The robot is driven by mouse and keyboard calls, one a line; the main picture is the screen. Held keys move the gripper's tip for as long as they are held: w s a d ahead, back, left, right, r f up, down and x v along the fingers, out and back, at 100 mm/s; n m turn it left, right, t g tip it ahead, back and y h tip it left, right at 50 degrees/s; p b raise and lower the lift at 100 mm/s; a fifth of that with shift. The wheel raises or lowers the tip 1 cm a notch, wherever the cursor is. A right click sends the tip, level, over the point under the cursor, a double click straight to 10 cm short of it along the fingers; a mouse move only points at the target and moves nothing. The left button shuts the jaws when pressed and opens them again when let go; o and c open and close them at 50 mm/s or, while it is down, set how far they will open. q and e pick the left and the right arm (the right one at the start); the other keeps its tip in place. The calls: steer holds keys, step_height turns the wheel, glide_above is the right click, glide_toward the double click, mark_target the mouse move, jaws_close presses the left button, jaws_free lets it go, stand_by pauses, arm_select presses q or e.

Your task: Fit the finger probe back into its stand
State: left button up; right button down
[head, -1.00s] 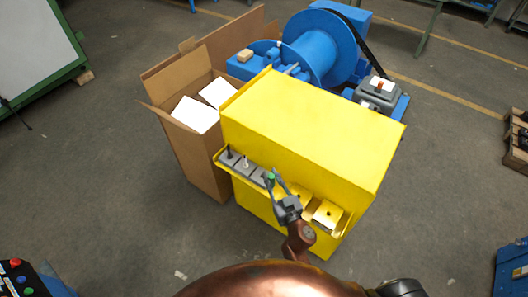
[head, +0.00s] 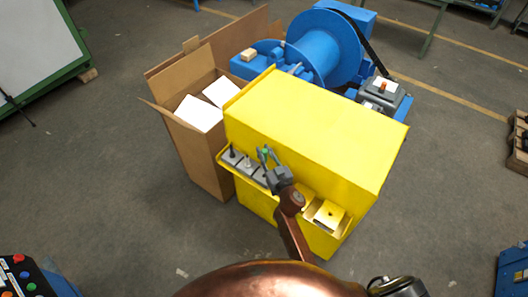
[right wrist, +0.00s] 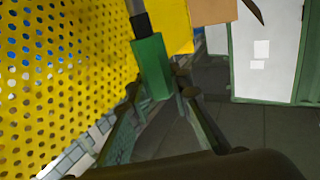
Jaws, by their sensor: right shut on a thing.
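My right gripper (head: 267,158) is shut on a green-handled piece, which I take for the finger probe (head: 265,151). In the right wrist view the probe (right wrist: 152,68) has a green block-like handle with a grey and black rod above it, between my fingers (right wrist: 160,112). In the head view it is in front of the yellow cabinet's face, above the ledge. Grey blocks (head: 245,165) stand in a row on the ledge, some with upright pins. I cannot tell which holder is the probe's stand. My left gripper is out of view.
The yellow cabinet (head: 310,130) has a front ledge; a yellow block with a dark hole (head: 328,214) sits at its right end. A perforated yellow panel (right wrist: 60,70) is close in the right wrist view. An open cardboard box (head: 195,150) stands left; blue machinery (head: 325,50) behind.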

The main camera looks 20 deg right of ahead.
step_height(320, 180, down, 3)
steer(key=shift+r+b, duration=0.1)
steer(key=shift+b, duration=0.95)
step_height(320, 180, down, 2)
steer(key=shift+f+b, duration=0.1)
steer(key=shift+b, duration=0.7)
steer(key=shift+f+b, duration=0.3)
steer(key=shift+f, duration=0.05)
steer(key=shift+p, duration=0.4)
steer(key=shift+f+b, duration=1.55)
steer(key=shift+f, duration=0.55)
steer(key=c, duration=1.7)
jaws_free()
